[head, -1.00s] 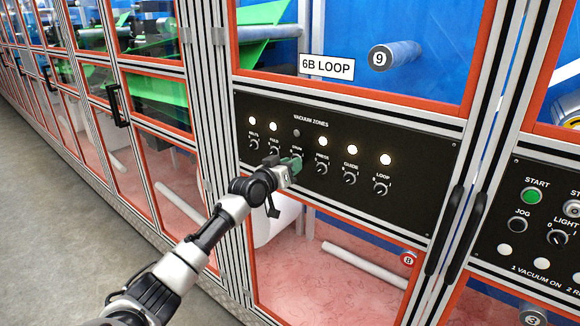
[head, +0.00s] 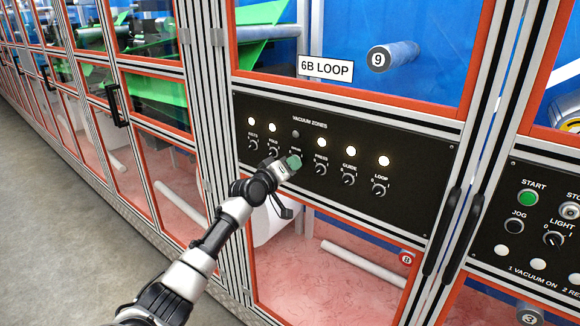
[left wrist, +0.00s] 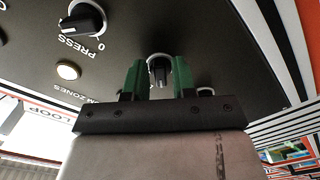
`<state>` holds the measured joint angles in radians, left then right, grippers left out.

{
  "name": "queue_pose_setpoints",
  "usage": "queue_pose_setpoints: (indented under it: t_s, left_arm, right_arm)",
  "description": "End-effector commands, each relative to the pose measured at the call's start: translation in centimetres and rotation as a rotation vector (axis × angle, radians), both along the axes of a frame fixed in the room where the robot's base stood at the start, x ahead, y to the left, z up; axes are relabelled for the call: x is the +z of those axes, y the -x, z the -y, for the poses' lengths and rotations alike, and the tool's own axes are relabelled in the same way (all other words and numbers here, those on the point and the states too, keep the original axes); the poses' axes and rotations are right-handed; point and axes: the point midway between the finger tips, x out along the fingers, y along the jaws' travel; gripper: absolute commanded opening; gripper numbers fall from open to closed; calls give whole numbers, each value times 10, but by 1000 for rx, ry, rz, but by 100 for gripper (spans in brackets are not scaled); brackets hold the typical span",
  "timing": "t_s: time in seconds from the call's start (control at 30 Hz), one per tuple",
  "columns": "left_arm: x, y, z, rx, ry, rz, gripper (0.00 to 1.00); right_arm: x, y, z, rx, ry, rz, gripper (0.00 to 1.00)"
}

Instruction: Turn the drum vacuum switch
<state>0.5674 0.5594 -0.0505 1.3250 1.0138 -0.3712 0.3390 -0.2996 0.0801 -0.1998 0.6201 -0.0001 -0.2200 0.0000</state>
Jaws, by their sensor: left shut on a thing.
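The drum vacuum switch is a small black rotary knob (left wrist: 159,72), the third in the row on the black vacuum zones panel (head: 415,205). In the head view my left gripper (head: 291,162) covers it. In the left wrist view the green fingers (left wrist: 158,78) stand on both sides of the knob, and the gripper is shut on it. The knob's exact pointer angle is hard to read. The drum lamp (head: 296,133) above is dark. My right gripper is not in view.
The press knob (head: 320,169) sits close on the right and the fold knob (head: 273,149) on the left. The other zone lamps, such as the press lamp (head: 321,142), are lit. Black door handles (head: 455,230) stand out farther right.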

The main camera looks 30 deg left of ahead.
Motion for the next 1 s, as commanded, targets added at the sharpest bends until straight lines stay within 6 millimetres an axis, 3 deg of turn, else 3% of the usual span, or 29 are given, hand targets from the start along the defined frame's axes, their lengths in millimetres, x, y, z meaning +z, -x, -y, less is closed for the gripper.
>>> queue_pose_setpoints:
  t_s: [0.3, 0.33, 0.4, 0.77, 1.0]
  left_arm:
    - [0, 0, 0, 0, 3, 0, 2]
    - [0, 0, 0, 0, 3, 0, 29]
    - [0, 0, 0, 0, 3, 0, 39]
    - [-1, 5, 0, -1, 2, -1, 39]
    - [-3, 40, -3, 0, -1, 0, 39]
  right_arm:
    - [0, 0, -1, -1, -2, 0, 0]
    - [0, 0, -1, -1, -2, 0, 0]
    - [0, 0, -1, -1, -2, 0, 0]
    - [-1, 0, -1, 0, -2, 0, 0]
    - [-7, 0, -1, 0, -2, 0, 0]
